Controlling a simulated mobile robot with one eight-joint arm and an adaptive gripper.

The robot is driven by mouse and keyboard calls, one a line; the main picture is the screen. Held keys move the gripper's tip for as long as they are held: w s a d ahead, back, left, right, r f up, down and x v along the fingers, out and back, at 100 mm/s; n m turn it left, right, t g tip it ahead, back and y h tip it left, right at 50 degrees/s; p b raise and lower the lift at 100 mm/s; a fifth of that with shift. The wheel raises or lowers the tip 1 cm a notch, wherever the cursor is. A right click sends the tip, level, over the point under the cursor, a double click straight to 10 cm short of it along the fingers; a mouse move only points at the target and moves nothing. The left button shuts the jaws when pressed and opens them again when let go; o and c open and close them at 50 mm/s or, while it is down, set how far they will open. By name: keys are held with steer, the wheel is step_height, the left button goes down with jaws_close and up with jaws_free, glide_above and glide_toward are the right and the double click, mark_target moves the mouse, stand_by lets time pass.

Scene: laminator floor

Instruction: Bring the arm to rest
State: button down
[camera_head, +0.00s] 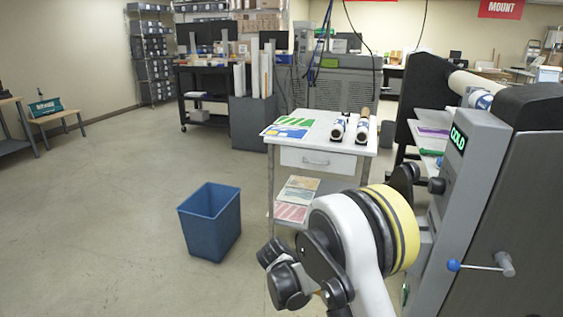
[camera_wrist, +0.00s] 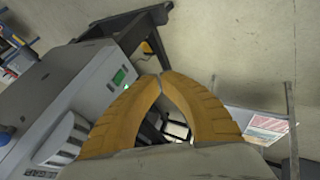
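My arm fills the lower middle of the head view, bent in front of the laminator and the white cart. My gripper (camera_wrist: 160,77) shows in the wrist view with its two yellow fingers curved together and the tips meeting. Nothing is seen between the tips, so it is shut and empty. The gripper's fingers cannot be made out in the head view.
The grey laminator (camera_head: 469,165) with a green COLD display stands close on the right. The white cart (camera_head: 318,159) bears prints and two rolls. A blue bin (camera_head: 211,220) stands on the floor. Open floor lies to the left.

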steer(key=s+d+r+n+t+y, duration=0.1)
steer(key=s+d+r+y, duration=0.2)
steer(key=r, duration=0.6)
steer(key=s+d+r+n+t+y, duration=0.1)
steer(key=s+d+r, duration=0.4)
steer(key=r, duration=0.5)
steer(key=s+r+n+t+y, duration=0.1)
steer(key=s+r, duration=0.1)
steer(key=s, duration=0.6)
steer(key=s+r+n+t+y, duration=0.1)
steer(key=s+r+t+y, duration=0.1)
steer(key=s, duration=0.7)
steer(key=shift+a+r, duration=0.3)
